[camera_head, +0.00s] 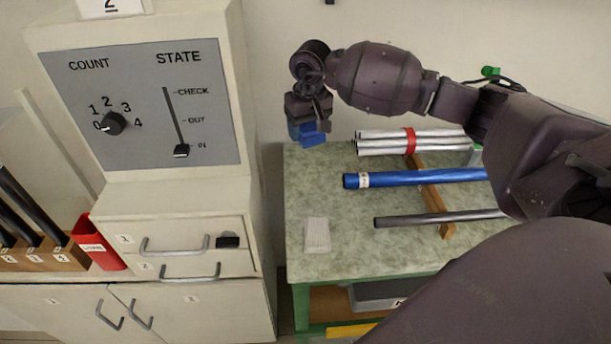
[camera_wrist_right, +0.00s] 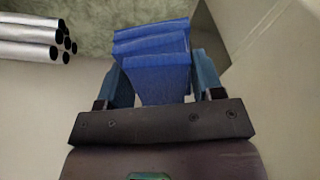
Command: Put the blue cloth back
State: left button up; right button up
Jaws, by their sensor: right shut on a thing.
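The blue cloth (camera_head: 313,138) is folded, and it hangs in my right gripper (camera_head: 308,118) above the back left corner of the table. In the right wrist view the folded blue cloth (camera_wrist_right: 152,68) sits between the two fingers of the right gripper (camera_wrist_right: 160,82), which is shut on it. The cloth looks clear of the table top. My left gripper is not in view.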

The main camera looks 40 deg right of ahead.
send_over(307, 181)
notch_tip(307, 181, down, 10)
jog(key=shift+a+f, duration=0.1)
jog(key=shift+f, duration=0.3)
notch_tip(307, 181, down, 4)
jog(key=shift+f+b, duration=0.15)
jog(key=shift+b, duration=0.3)
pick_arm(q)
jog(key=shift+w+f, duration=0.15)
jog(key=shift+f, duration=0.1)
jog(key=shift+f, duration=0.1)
pick_arm(e)
jog(key=shift+s, duration=0.1)
